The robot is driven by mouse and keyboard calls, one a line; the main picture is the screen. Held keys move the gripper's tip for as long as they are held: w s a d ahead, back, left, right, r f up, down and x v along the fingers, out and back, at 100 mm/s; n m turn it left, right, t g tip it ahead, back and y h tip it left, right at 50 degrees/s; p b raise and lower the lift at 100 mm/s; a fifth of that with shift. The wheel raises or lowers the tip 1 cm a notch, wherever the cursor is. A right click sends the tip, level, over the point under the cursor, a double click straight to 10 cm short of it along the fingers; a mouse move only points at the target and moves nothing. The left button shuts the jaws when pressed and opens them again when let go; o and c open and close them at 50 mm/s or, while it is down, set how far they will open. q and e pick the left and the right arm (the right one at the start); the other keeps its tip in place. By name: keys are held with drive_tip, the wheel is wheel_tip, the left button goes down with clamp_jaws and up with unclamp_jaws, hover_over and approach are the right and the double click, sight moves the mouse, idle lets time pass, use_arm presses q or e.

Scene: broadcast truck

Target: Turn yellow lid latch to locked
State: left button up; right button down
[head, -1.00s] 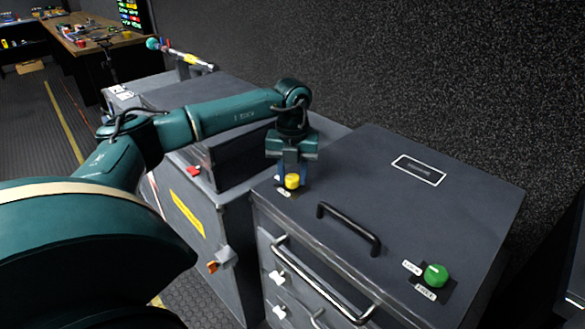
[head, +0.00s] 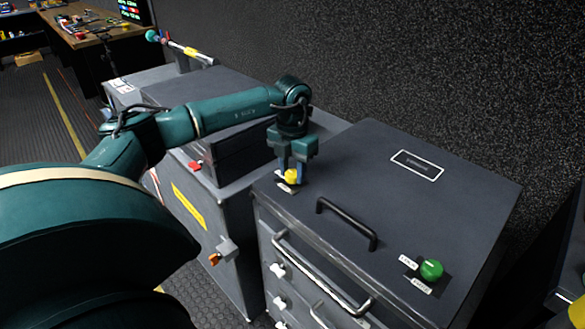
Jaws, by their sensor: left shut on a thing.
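The yellow lid latch (head: 291,177) is a small round knob near the left corner of the dark grey case lid (head: 355,165). My left gripper (head: 291,174) points down over it, its fingers shut on the knob. White labels lie beside the knob, partly hidden by the fingers and too small to read. My right gripper is not in view.
A black handle (head: 346,222) stands up from the lid's front. A green knob (head: 431,269) with two white labels sits at the lid's right corner. A neighbouring grey cabinet (head: 222,207) with a yellow strip stands to the left. A dark textured wall rises behind.

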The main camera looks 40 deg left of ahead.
sight(292, 173)
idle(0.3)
use_arm(q)
drive_tip(key=o, duration=1)
drive_tip(key=shift+r, duration=0.1)
wheel_tip(292, 173, up, 13)
drive_tip(key=shift+s, duration=0.1)
idle(0.3)
